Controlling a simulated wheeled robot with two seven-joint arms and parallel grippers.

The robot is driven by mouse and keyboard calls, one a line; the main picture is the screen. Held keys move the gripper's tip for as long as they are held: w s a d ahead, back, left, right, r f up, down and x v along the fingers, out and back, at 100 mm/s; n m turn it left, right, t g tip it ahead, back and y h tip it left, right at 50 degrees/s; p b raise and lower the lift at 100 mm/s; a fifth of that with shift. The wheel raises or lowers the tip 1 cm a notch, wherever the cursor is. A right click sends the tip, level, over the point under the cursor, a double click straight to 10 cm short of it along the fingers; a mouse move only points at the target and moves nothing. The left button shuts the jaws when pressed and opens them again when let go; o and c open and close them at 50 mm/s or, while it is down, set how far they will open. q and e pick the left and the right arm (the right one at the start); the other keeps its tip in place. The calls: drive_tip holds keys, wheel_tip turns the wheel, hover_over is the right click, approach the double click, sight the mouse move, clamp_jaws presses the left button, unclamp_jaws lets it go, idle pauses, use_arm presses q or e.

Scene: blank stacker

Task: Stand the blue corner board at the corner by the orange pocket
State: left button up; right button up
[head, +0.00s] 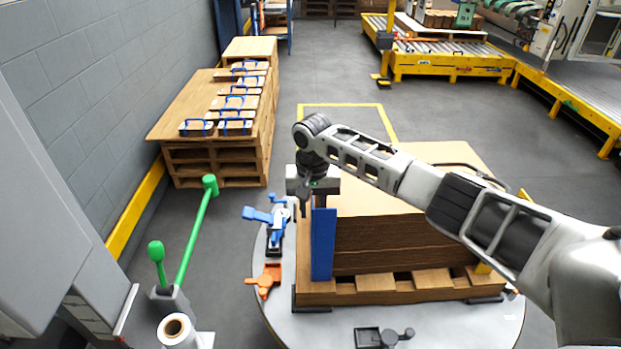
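The blue corner board (322,246) stands upright against the front left corner of the brown stack (395,245) on the wooden pallet. Its lower end is near the pallet's front left corner. The orange pocket (266,280) lies on the grey round plate (310,328), just left of the board's foot and apart from it. My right gripper (312,203) points down at the board's top end. One dark finger shows left of the board; the other is partly hidden at its top edge. Whether the fingers press on the board is unclear. My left gripper is not in view.
A blue clamp-like fixture (270,217) stands left of the stack. A black holder (383,338) is at the plate's front. A green-handled lever (197,230) and a white roll (176,330) stand left. Blue-handled items lie on a wooden stand (180,110).

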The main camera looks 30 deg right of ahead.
wheel_tip(320, 180, up, 15)
drive_tip(key=s+a+f+n+t+y, duration=0.1)
drive_tip(key=s+a+f+n, duration=0.2)
drive_tip(key=f, duration=0.4)
drive_tip(key=s+a+f+t+y, duration=0.1)
drive_tip(key=s+a+f+t, duration=0.15)
drive_tip(key=a+f, duration=0.4)
drive_tip(key=s+a+f+n+t+y, duration=0.1)
drive_tip(key=s+a+f+n, duration=0.2)
drive_tip(key=f, duration=0.5)
drive_tip(key=s+n+t, duration=0.1)
drive_tip(key=s+t, duration=0.5)
drive_tip(key=s, duration=1)
drive_tip(key=shift+s+d+f+n, duration=0.15)
drive_tip(key=shift+n, duration=0.25)
drive_tip(key=shift+o, duration=0.5)
drive_tip(key=shift+s, duration=0.1)
